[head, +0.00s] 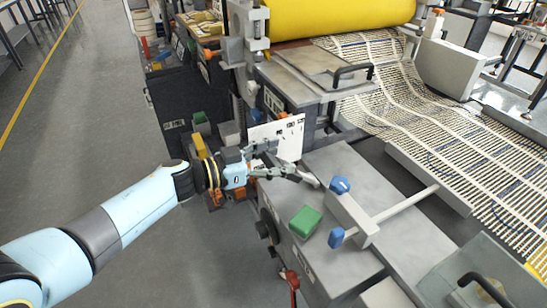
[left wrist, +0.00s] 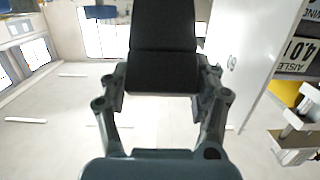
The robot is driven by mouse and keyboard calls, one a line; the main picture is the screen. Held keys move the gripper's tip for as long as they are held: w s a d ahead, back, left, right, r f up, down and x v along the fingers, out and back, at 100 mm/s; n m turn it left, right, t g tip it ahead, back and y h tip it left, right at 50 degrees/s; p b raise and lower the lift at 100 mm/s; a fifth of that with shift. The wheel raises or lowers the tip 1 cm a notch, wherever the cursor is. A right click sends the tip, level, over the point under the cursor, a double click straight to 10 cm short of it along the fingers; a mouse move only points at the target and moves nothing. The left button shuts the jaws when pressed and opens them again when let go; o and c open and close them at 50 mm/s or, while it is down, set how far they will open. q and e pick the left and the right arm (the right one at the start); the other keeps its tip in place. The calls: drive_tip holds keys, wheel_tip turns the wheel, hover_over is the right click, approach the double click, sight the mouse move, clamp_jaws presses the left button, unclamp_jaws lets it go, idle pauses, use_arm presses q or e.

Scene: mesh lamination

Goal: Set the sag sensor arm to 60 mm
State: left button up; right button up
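I cannot clearly make out which part is the sag sensor arm. A white plate (head: 287,136) with small dark marks stands upright at the machine's near side, just beyond my left gripper (head: 284,164). That gripper's fingers are spread, with no object seen between them in the head view. Its lower finger reaches toward the grey machine top near a blue knob (head: 340,185). In the left wrist view the fingers (left wrist: 162,95) stand apart on either side of a dark block (left wrist: 162,70); I cannot tell whether they touch it. My right gripper is out of view.
A green block (head: 305,221) and another blue knob (head: 336,238) are on the grey machine top. A rod (head: 405,204) joins a grey block there. Mesh (head: 400,100) runs from the yellow roller (head: 335,15). Open floor (head: 95,130) lies left.

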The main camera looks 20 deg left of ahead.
use_arm(q)
drive_tip(key=shift+o, duration=1.4)
drive_tip(key=shift+w+d+f, duration=0.1)
drive_tip(key=shift+w+d, duration=0.05)
drive_tip(key=shift+s+a, duration=0.5)
drive_tip(key=v, duration=1.1)
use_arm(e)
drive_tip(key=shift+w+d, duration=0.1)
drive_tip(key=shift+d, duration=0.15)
use_arm(q)
drive_tip(key=shift+d, duration=0.1)
